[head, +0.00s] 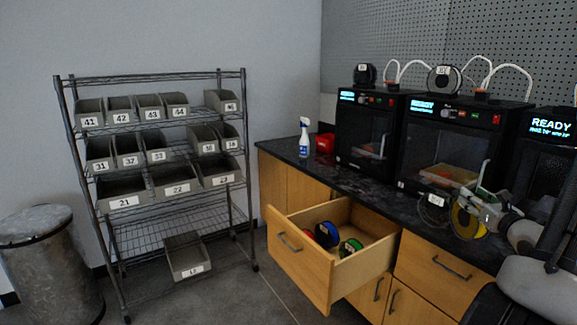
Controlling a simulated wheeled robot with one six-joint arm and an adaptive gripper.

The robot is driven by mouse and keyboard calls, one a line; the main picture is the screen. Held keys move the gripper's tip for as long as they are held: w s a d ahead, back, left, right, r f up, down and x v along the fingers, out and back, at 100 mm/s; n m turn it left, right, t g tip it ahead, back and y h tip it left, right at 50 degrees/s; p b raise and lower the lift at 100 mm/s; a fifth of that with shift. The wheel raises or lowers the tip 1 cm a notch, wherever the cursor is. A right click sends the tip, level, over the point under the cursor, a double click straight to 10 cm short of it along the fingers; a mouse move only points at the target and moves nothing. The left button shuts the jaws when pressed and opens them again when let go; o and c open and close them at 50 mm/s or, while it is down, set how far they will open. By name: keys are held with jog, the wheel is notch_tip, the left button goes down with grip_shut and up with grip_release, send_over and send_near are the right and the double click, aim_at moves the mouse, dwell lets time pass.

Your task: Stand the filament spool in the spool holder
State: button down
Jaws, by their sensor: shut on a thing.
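A yellow filament spool (459,218) is at the end of my arm, in front of the counter and below the middle printer. My gripper (481,207) is shut on this spool; the fingertips are small and partly hidden. The spool looks upright. Just left of it is a dark, labelled round thing (432,207) at the counter's front edge; I cannot tell whether it is a spool or a holder. Dark labelled spools stand on top of the left printer (365,74) and the middle printer (444,79). I cannot clearly pick out an empty spool holder.
An open drawer (305,272) holds a blue spool (327,234) and a green spool (350,247). It juts out left of my gripper. Black printers (370,125) line the dark counter (347,174). A spray bottle (304,138) stands near its left end. Floor is clear before the bin rack (152,108).

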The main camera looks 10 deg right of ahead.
jog(key=w+a+n+y, duration=0.2)
jog(key=w+a, duration=0.3)
jog(key=a, duration=1.1)
jog(key=w+a+n+y, duration=0.2)
jog(key=w+a+y, duration=0.2)
jog(key=a, duration=1.3)
jog(key=shift+w+g+y, duration=0.4)
jog(key=shift+w, duration=0.05)
